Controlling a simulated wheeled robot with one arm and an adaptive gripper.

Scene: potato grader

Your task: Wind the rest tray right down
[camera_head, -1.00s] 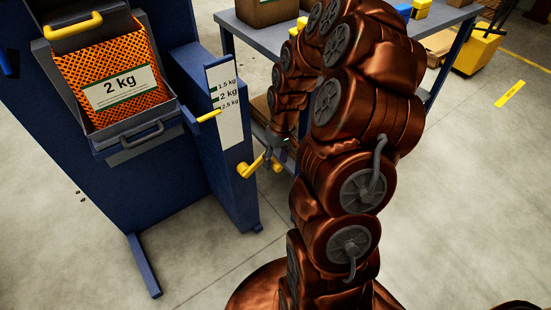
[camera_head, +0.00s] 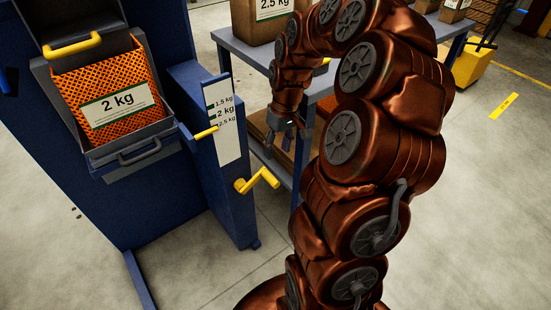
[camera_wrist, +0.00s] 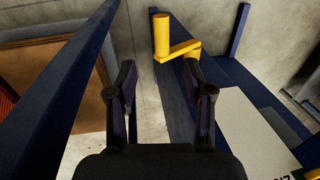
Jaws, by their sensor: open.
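The rest tray (camera_head: 137,150) is grey and holds an orange net bag (camera_head: 78,78) with a 2 kg label, at the left of the head view. A yellow pointer (camera_head: 205,133) lies at the white scale (camera_head: 228,140), close to the 2.5 kg line. The yellow crank (camera_head: 256,181) sticks out from the blue post below the scale. It also shows in the wrist view (camera_wrist: 184,49), ahead of the fingers. My gripper (camera_head: 287,140) is open and empty, above and right of the crank and apart from it. It also shows in the wrist view (camera_wrist: 160,85).
A blue-grey table (camera_head: 262,58) with cardboard boxes (camera_head: 258,20) stands behind my arm. The blue post (camera_head: 215,185) is beside the crank. The floor in front of the crank is clear.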

